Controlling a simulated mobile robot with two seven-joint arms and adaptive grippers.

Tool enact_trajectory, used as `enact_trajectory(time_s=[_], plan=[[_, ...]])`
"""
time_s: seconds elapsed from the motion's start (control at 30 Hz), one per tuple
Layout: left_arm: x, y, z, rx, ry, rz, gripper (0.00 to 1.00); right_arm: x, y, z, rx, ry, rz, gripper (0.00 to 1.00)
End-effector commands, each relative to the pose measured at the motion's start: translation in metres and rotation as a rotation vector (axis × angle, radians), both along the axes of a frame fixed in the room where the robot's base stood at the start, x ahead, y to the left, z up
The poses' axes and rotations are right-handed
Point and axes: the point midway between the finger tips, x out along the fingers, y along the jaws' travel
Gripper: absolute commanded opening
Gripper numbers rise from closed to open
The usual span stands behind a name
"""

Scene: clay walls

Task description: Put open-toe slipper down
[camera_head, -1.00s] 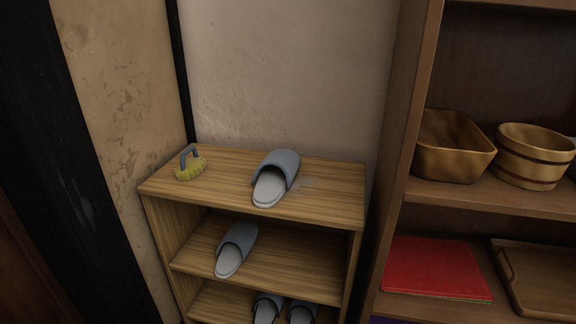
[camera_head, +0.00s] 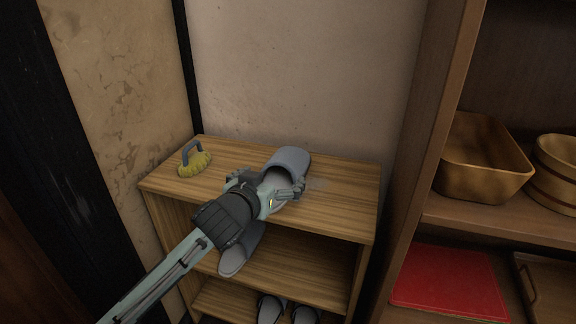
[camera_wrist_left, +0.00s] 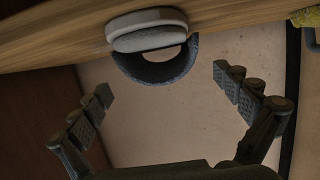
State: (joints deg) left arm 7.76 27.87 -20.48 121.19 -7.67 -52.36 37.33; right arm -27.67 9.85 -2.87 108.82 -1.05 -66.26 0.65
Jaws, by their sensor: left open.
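A grey open-toe slipper (camera_head: 289,162) lies on the top board of the wooden shoe rack (camera_head: 335,212). My left gripper (camera_head: 272,184) reaches over the top board at the near end of this slipper and partly hides it. In the left wrist view the open fingers (camera_wrist_left: 168,92) stand wide apart with nothing between them, and the slipper (camera_wrist_left: 150,40) shows beyond them, apart from both. Another grey slipper (camera_head: 240,252) lies on the middle board, partly hidden by my left arm. My right gripper is not in view.
A yellow brush with a blue-grey handle (camera_head: 193,158) stands at the top board's left end. More slippers (camera_head: 271,309) sit on the lowest board. The top board's right end is clear.

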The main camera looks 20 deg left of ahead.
Motion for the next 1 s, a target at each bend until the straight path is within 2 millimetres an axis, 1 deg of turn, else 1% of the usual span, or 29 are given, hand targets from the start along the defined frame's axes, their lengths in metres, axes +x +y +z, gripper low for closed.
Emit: enact_trajectory(time_s=[0.3, 0.43, 0.57, 0.77, 0.87, 1.0], plan=[[0.039, 0.000, -0.015, 0.003, 0.002, 0.001, 1.00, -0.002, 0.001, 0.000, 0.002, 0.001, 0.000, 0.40], [0.056, -0.001, -0.022, 0.001, 0.001, 0.001, 1.00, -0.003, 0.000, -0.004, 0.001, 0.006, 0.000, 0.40], [0.064, -0.002, -0.025, 0.001, 0.001, 0.001, 1.00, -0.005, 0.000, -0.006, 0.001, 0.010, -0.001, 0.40], [0.064, -0.002, -0.025, 0.001, 0.002, 0.001, 1.00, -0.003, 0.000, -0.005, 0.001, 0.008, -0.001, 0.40], [0.064, -0.002, -0.025, 0.001, 0.002, 0.001, 0.89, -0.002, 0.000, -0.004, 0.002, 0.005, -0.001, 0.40], [0.064, -0.002, -0.025, 0.000, 0.003, 0.001, 0.71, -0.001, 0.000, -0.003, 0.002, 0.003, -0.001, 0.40]])
